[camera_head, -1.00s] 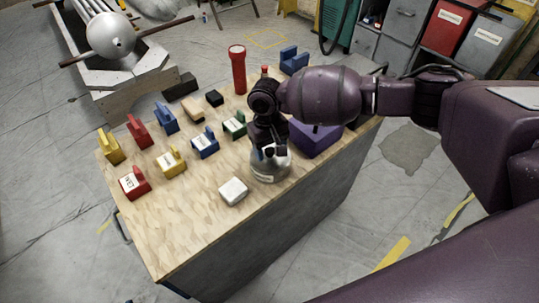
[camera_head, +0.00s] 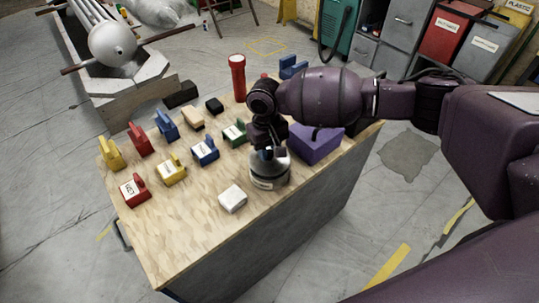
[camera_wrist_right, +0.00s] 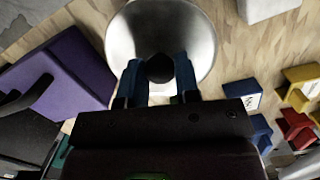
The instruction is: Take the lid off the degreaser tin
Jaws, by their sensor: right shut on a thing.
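The degreaser tin (camera_head: 265,183) is a squat, silvery tin with a pale label, standing on the wooden bench top near its right edge. Its lid (camera_head: 283,160) is silvery and domed. In the right wrist view the round lid (camera_wrist_right: 160,22) has a black knob (camera_wrist_right: 160,68). My right gripper (camera_head: 268,152) is over the tin, its blue fingers shut on the knob from both sides. A dark band shows between lid and tin, and the lid looks slightly raised. The tin's inside is hidden. My left gripper is out of view.
A purple box (camera_head: 318,144) stands close behind the tin on the right. A white block (camera_head: 233,198) lies in front of it to the left. Several coloured blocks and a red torch (camera_head: 237,78) stand farther back. The bench's front corner (camera_head: 175,245) is bare.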

